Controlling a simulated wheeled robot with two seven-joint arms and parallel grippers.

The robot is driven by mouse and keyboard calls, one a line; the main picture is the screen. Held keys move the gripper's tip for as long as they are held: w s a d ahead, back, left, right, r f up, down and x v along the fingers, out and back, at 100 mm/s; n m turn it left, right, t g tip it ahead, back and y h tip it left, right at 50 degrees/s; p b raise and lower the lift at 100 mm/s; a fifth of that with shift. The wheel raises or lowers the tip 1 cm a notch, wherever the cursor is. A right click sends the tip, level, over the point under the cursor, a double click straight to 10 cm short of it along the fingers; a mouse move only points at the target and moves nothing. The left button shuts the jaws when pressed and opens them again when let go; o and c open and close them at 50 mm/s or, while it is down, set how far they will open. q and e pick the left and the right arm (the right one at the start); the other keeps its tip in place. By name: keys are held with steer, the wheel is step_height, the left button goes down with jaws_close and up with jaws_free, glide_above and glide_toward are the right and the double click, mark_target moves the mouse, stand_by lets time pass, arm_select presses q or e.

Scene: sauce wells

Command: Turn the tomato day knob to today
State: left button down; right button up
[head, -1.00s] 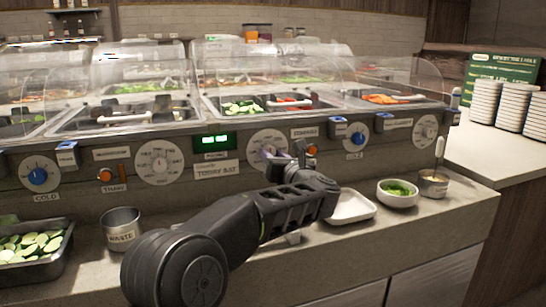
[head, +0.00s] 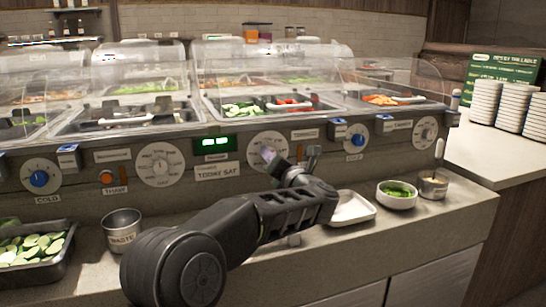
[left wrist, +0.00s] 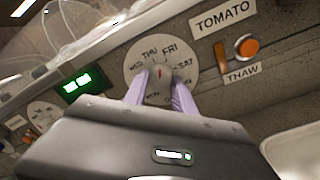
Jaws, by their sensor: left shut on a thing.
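The tomato day knob (left wrist: 160,72) sits in the middle of a round white day dial (left wrist: 133,73). In the left wrist view, its small red mark points up toward the gap between THU and FRI; SAT is further right. My left gripper (left wrist: 160,80) is shut on the knob, with a pale purple finger on each side. In the head view the left gripper (head: 268,155) covers part of the dial (head: 266,138). The TOMATO label (left wrist: 223,17) is up and right of the dial. A sign (head: 217,172) reads TODAY SAT. My right gripper is not in view.
An orange THAW button (left wrist: 248,47) with a slot beside it is right of the dial. A green display (head: 215,143) is left of it. A white tray (head: 366,212), a bowl of greens (head: 396,200) and a waste cup (head: 122,228) stand on the ledge.

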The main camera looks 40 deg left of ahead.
arm_select(q)
steer(key=shift+m+t+p, duration=0.5)
steer(key=shift+m+p, duration=2.6)
steer(key=shift+m, duration=3.3)
steer(key=c, duration=1)
jaws_free()
steer(key=shift+c, duration=0.2)
steer(key=shift+s, duration=0.1)
steer(key=v, duration=0.7)
steer(key=shift+s+d, duration=0.2)
steer(key=shift+d, duration=0.1)
